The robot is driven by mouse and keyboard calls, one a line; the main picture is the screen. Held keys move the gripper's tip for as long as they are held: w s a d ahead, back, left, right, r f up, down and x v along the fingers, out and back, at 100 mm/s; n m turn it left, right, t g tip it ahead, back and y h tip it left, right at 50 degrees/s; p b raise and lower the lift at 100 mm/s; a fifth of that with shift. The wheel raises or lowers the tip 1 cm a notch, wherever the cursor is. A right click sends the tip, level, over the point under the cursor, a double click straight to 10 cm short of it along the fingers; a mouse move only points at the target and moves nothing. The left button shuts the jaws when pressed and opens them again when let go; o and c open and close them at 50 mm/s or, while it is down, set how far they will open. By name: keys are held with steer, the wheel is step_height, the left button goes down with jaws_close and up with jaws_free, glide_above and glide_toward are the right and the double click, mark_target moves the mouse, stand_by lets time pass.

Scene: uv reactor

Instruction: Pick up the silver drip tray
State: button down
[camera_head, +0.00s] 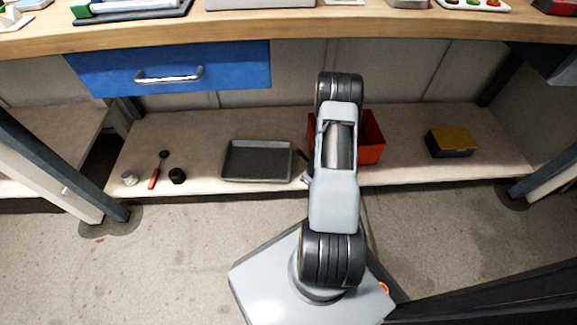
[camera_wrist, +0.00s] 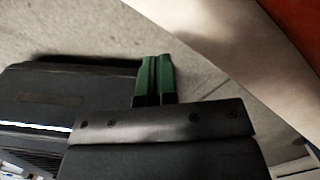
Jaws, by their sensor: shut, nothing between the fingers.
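A shallow grey metal tray (camera_head: 258,160) with a raised rim lies flat and empty on the low shelf, left of my arm in the head view. It is the only thing there that looks like the drip tray. My gripper (camera_wrist: 155,75) shows in the wrist view with its two green fingers shut together and empty, over the grey floor near the shelf edge. The tray does not show clearly in the wrist view. In the head view my arm mostly hides the gripper.
The low shelf (camera_head: 220,190) also holds a red bin (camera_head: 371,148) partly behind my arm, a black box with a yellow lid (camera_head: 451,142), a red-handled tool (camera_head: 154,178) and small cups. A blue drawer (camera_head: 180,68) hangs beneath the wooden worktop (camera_head: 350,24). Dark legs flank the shelf.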

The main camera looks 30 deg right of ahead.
steer(key=w+a+p, duration=0.1)
steer(key=w, duration=0.2)
steer(key=w+a+p, duration=0.1)
steer(key=w+p, duration=0.1)
steer(key=w, duration=0.1)
steer(key=w+a+p, duration=0.1)
steer(key=w+p, duration=0.1)
steer(key=w, duration=0.1)
steer(key=shift+w+a, duration=0.1)
steer(key=shift+w, duration=0.2)
steer(key=shift+w+f+b, duration=0.1)
steer(key=shift+f+b, duration=0.55)
steer(key=shift+b, duration=0.05)
steer(key=shift+f, duration=0.1)
steer(key=shift+f, duration=0.1)
